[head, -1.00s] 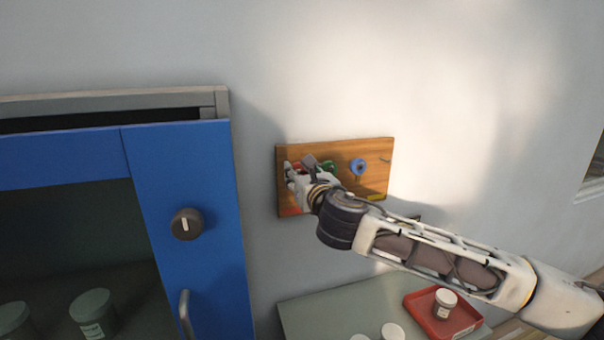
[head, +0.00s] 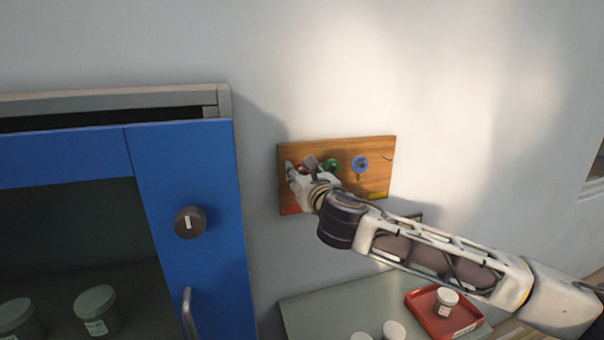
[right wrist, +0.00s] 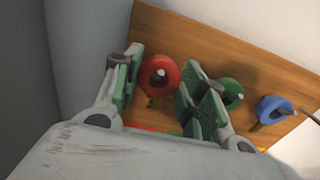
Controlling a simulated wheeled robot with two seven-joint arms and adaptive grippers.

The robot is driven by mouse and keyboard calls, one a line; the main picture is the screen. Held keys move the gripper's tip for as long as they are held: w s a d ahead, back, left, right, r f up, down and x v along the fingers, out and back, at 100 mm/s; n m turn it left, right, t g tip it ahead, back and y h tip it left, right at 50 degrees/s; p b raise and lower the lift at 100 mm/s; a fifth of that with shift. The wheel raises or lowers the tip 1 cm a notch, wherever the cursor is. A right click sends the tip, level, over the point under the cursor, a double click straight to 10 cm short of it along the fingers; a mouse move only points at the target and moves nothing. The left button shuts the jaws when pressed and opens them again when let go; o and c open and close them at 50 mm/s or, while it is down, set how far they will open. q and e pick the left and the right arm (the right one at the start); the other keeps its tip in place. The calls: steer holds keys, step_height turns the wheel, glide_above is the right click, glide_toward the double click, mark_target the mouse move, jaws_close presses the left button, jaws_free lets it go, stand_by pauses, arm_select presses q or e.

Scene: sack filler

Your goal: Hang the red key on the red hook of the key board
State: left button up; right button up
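The wooden key board (head: 345,185) is on the wall; it also shows in the right wrist view (right wrist: 190,40). The red key (right wrist: 160,74) is at the board's left end, its round head facing out and its shaft pointing down. A dark spot shows in its ring; I cannot clearly make out the red hook. My right gripper (right wrist: 160,92), also in the head view (head: 301,169), is at the board with its fingers apart on either side of the red key, with gaps visible. In the head view the gripper mostly hides this key. My left gripper is not in view.
A green key (right wrist: 231,92) hangs close beside my right finger, and a blue key (head: 360,163) hangs further right. A bare hook (head: 387,157) is at the right end. A blue cabinet (head: 185,270) stands left; a red tray (head: 431,317) is below.

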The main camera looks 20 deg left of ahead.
steer(key=o, duration=0.5)
steer(key=shift+s+d, duration=0.1)
steer(key=v, duration=1.1)
steer(key=shift+s+d, duration=0.25)
steer(key=shift+s, duration=0.05)
stand_by(0.6)
